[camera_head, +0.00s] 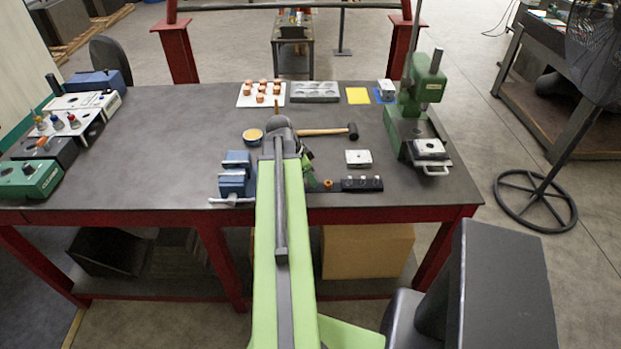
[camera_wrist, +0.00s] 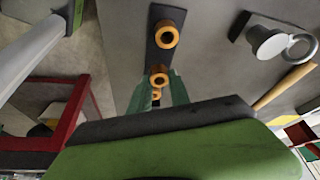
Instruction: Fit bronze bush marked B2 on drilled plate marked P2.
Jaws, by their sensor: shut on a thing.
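In the wrist view my gripper (camera_wrist: 159,88) is shut on a bronze bush (camera_wrist: 158,75), a short ring between the two green fingers. Another bronze bush (camera_wrist: 167,33) stands on a dark strip (camera_wrist: 155,55) just beyond it. In the head view a bronze bush (camera_head: 327,183) shows beside my arm's end, at the left end of the dark strip (camera_head: 361,185). A pale drilled plate (camera_head: 358,158) lies on the bench behind the strip, and another (camera_head: 428,147) sits at the press. I cannot read any B2 or P2 mark.
A blue vise (camera_head: 234,180) stands left of my arm. A hammer (camera_head: 325,131) and a yellow-topped tin (camera_head: 252,135) lie behind. A green press (camera_head: 415,110) stands at the right. The bench's (camera_head: 180,150) left middle is clear.

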